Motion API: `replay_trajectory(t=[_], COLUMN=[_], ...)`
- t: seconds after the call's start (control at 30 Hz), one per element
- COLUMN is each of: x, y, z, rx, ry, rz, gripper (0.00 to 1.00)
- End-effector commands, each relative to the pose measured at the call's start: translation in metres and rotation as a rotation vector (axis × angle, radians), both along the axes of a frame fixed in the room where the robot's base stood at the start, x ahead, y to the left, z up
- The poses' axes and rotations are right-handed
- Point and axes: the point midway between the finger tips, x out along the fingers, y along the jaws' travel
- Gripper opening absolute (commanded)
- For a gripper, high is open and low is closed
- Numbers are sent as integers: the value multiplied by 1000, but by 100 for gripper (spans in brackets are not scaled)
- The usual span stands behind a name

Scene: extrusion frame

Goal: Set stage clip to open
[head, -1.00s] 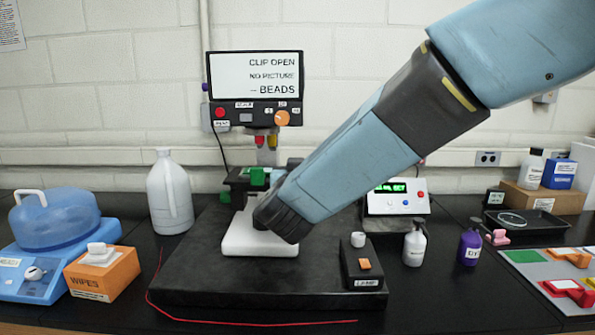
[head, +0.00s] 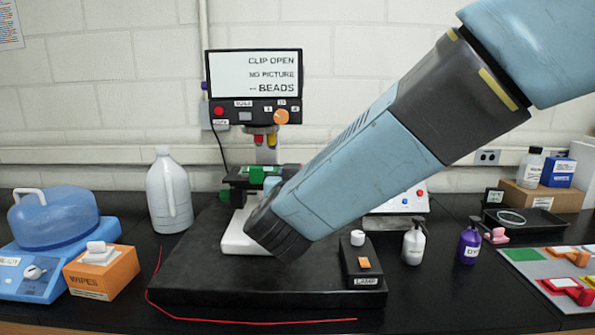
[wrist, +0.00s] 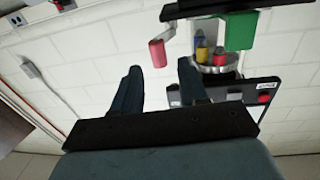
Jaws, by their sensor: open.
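The microscope stage (head: 236,181) is a dark plate with green parts (head: 257,174) on it, half hidden behind my arm in the head view. In the wrist view the stage's dark edge (wrist: 185,11) crosses the top, with a green block (wrist: 241,30) at right. A red cylinder (wrist: 157,53) on a pale arm sits beside it; I cannot tell whether it belongs to the clip. The head view hides the fingers.
The microscope's white foot (head: 238,238) stands on a black slab (head: 210,285). A lamp box (head: 361,265) is near its right front. A white jug (head: 168,190), orange wipes box (head: 104,272) and small bottles (head: 414,243) stand around. A red cord (head: 250,321) lies along the front.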

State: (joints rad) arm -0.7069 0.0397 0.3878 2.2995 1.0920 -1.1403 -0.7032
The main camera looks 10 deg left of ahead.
Motion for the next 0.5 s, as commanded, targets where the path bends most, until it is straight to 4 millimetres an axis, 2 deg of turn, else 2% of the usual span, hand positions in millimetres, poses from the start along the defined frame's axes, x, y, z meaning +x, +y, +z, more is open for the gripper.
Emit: replay_trajectory(t=[0.2, 0.4, 0.5], x=[-44, -73, -81], y=[-6, -11, -12], z=[0, -1, 0], rx=[0, 0, 0], ry=[0, 0, 0], rz=[4, 3, 1], gripper=[43, 43, 43])
